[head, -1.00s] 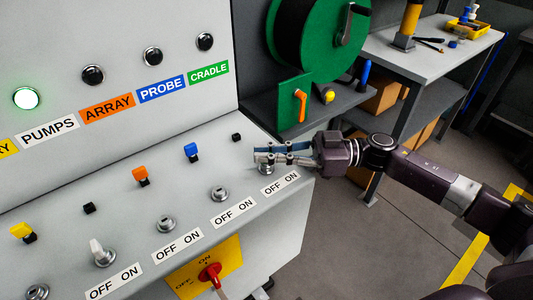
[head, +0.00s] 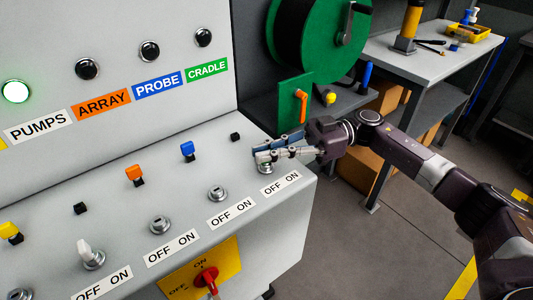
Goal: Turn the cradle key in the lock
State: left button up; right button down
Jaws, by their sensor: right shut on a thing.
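My right gripper (head: 262,155) reaches in from the right, low over the sloped console top. It is shut at the rightmost lock (head: 265,168), whose OFF ON label (head: 281,183) lies just in front. Whatever the fingers hold is hidden between them; by its place it is the cradle key, but its angle cannot be seen. The green CRADLE label (head: 207,70) is on the upright panel, with a dark lamp (head: 204,37) above it. My left gripper is not in view.
Other locks run to the left, one with a white key (head: 86,249) in it. Blue (head: 187,150), orange (head: 135,174) and yellow (head: 10,232) keys stand behind them. A red switch (head: 207,278) is on the front. A green reel (head: 312,40) stands behind the arm.

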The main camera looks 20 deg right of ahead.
jog(key=shift+w+f+n+g+b, duration=0.1)
jog(key=shift+f+n+g+b, duration=0.1)
jog(key=shift+n+g+b, duration=0.35)
jog(key=shift+n+g+h+b, duration=0.3)
jog(key=shift+n+g+b, duration=0.35)
jog(key=shift+g+b, duration=0.5)
jog(key=shift+r+g, duration=0.1)
jog(key=shift+g, duration=0.2)
jog(key=shift+a+n+g+b, duration=0.1)
jog(key=shift+n+g+b, duration=0.4)
jog(key=shift+g, duration=0.1)
jog(key=c, duration=2.1)
grip_release()
jog(key=shift+o, duration=0.6)
jog(key=shift+r+p, duration=0.1)
jog(key=shift+p, duration=0.2)
